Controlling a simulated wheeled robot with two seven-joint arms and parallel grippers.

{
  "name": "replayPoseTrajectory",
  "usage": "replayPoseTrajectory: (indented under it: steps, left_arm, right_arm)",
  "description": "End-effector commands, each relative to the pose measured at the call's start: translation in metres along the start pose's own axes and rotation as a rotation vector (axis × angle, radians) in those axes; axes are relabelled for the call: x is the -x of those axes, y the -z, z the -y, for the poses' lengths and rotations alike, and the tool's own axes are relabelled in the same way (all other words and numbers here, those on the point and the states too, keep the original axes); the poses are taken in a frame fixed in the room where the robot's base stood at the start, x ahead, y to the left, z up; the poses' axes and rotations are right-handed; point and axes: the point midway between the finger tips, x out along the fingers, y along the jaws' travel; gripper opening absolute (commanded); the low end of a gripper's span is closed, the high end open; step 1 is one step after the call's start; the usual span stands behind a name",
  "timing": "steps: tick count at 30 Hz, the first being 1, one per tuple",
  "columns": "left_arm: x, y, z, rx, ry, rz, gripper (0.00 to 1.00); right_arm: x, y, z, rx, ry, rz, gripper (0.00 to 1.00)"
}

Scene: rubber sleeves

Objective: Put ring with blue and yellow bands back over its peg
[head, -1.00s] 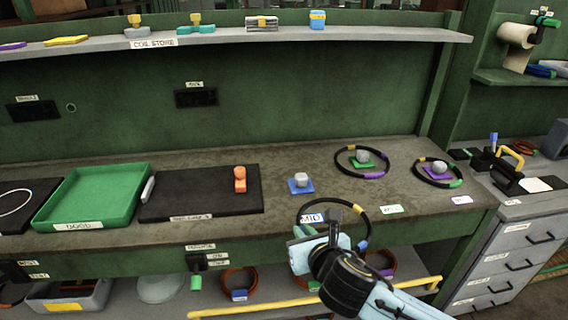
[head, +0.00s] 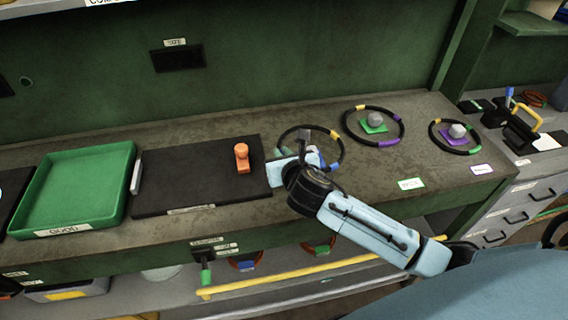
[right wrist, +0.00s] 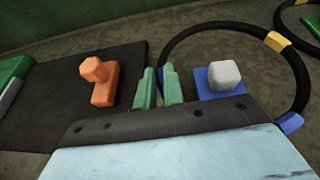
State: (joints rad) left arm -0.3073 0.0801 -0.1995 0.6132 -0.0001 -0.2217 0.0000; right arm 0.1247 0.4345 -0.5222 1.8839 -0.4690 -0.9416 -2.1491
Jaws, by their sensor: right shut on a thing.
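The black ring (head: 342,150) with a yellow and a blue band is at my right gripper (head: 304,145). In the right wrist view, the ring (right wrist: 304,82) runs in between the green fingertips of my right gripper (right wrist: 159,78), which is shut on its left side. The grey peg on a blue base (right wrist: 225,76) appears inside the ring's loop. I cannot tell whether the ring is down on the bench or held above it. In the head view, my gripper hides most of the peg and blue base (head: 314,158). My left gripper is not in view.
An orange piece (head: 241,157) stands on a black mat (head: 185,190) to the left, with a green tray (head: 75,190) beyond. Two other banded rings lie around pegs with a green base (head: 374,126) and a purple base (head: 455,137) to the right. Bare bench lies in front.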

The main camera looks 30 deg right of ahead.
Motion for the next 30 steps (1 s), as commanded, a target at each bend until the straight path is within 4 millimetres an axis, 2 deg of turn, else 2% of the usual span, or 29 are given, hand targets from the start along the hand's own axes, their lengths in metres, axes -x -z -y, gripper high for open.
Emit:
replayPoseTrajectory:
  steps: [7, 18, 19, 24, 30]
  left_arm:
    - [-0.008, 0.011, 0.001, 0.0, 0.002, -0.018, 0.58]
    - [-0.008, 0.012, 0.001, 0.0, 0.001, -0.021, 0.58]
    - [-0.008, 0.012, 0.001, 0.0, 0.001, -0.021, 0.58]
    - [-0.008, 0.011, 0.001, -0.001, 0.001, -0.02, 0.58]
    - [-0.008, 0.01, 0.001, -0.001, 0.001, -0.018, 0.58]
  right_arm:
    - [-0.012, 0.031, -0.001, -0.002, 0.0, -0.002, 0.0]
    - [-0.014, 0.034, 0.0, 0.001, 0.0, 0.0, 0.0]
    - [-0.014, 0.035, 0.0, 0.0, 0.0, -0.001, 0.11]
    - [-0.014, 0.035, 0.0, 0.0, -0.001, -0.001, 0.31]
    - [-0.014, 0.035, 0.0, -0.001, -0.001, 0.0, 0.31]
